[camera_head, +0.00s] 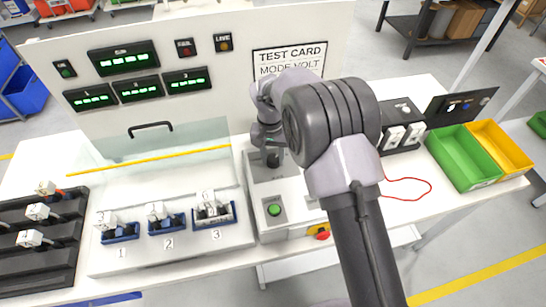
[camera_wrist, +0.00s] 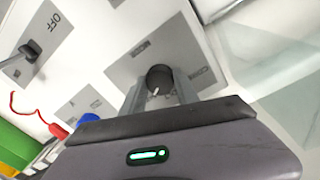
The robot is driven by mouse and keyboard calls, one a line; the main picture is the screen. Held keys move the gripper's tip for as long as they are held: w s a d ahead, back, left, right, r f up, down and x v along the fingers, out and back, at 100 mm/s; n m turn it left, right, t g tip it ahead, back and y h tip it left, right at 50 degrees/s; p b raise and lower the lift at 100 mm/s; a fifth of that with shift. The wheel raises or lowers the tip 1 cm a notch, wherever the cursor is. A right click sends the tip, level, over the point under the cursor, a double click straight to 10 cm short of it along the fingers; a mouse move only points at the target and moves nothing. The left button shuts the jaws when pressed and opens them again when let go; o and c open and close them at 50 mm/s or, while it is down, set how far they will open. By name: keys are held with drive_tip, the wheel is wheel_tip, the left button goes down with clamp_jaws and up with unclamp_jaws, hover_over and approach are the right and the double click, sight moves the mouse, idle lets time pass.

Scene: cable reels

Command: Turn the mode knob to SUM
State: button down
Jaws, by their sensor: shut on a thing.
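The mode knob (camera_wrist: 160,77) is a round dark knob on a grey label plate (camera_wrist: 124,68) in the wrist view. A small white mark shows on its edge nearest the camera. My gripper (camera_wrist: 160,92) has one finger on each side of the knob and is shut on it. The lettering on the plate is too small and blurred to read, so I cannot tell the setting. In the head view my gripper (camera_head: 271,158) points down onto the grey control box (camera_head: 250,193), and the arm hides part of it.
A green button (camera_head: 274,210) and a red stop button (camera_head: 322,235) lie near my arm. The test card (camera_head: 290,58) is partly covered. Green (camera_head: 462,158) and yellow (camera_head: 503,146) bins stand right.

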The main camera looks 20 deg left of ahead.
sight(271, 159)
drive_tip(key=shift+r, duration=0.1)
idle(0.3)
drive_tip(key=c, duration=0.9)
unclamp_jaws()
drive_tip(key=r+p, duration=0.1)
drive_tip(key=r, duration=0.4)
drive_tip(key=r+p, duration=0.1)
drive_tip(key=r, duration=0.5)
drive_tip(key=r+p, duration=0.1)
drive_tip(key=r, duration=0.5)
drive_tip(key=shift+a+r, duration=0.2)
drive_tip(key=shift+a, duration=0.15)
